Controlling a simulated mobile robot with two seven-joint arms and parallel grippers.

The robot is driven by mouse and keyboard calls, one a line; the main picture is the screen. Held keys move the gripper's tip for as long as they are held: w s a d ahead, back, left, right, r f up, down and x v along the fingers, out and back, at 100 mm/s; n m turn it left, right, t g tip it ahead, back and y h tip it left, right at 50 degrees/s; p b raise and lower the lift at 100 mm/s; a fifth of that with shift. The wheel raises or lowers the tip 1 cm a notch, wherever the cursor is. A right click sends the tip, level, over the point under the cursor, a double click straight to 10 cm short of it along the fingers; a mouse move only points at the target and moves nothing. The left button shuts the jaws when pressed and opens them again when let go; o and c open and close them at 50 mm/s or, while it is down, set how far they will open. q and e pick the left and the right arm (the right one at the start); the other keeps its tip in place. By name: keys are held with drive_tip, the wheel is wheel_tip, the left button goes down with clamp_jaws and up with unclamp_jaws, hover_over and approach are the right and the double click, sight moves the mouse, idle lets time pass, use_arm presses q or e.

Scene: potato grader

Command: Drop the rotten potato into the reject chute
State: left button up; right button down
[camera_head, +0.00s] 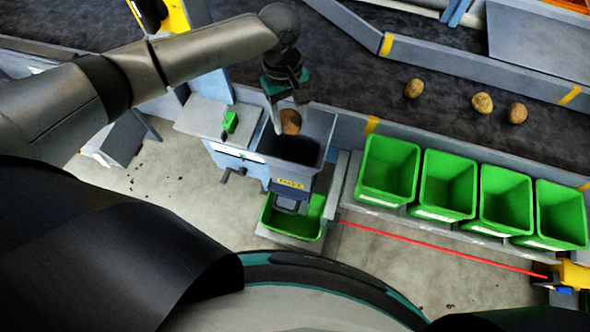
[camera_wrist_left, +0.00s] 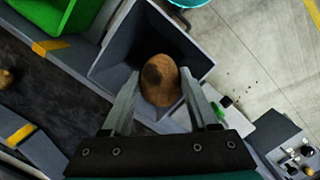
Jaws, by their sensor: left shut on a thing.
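The rotten potato (camera_head: 290,121), brown with a dark patch, is between the fingers of my left gripper (camera_head: 289,122). In the left wrist view the potato (camera_wrist_left: 160,80) shows its dark patch, with a finger of the left gripper (camera_wrist_left: 160,92) on each side. The gripper is shut on it and points down. The reject chute (camera_head: 318,130) is a grey square hopper with a dark opening, and the potato shows over this opening in both views. The chute's wall also shows in the left wrist view (camera_wrist_left: 190,50). My right gripper is not in view.
Several green bins (camera_head: 388,168) stand in a row right of the chute. A green tray (camera_head: 293,218) sits below it. Other potatoes (camera_head: 482,102) lie on the dark conveyor (camera_head: 450,105) behind a grey rail. A red line crosses the floor in front of the bins.

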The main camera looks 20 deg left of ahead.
use_arm(q)
drive_tip(key=o, duration=1.5)
drive_tip(key=r, duration=0.5)
drive_tip(key=w+a+r+p, duration=0.1)
drive_tip(key=r, duration=0.9)
drive_tip(key=shift+w+a+r, duration=0.1)
drive_tip(key=shift+w+a, duration=0.15)
drive_tip(key=shift+w, duration=0.1)
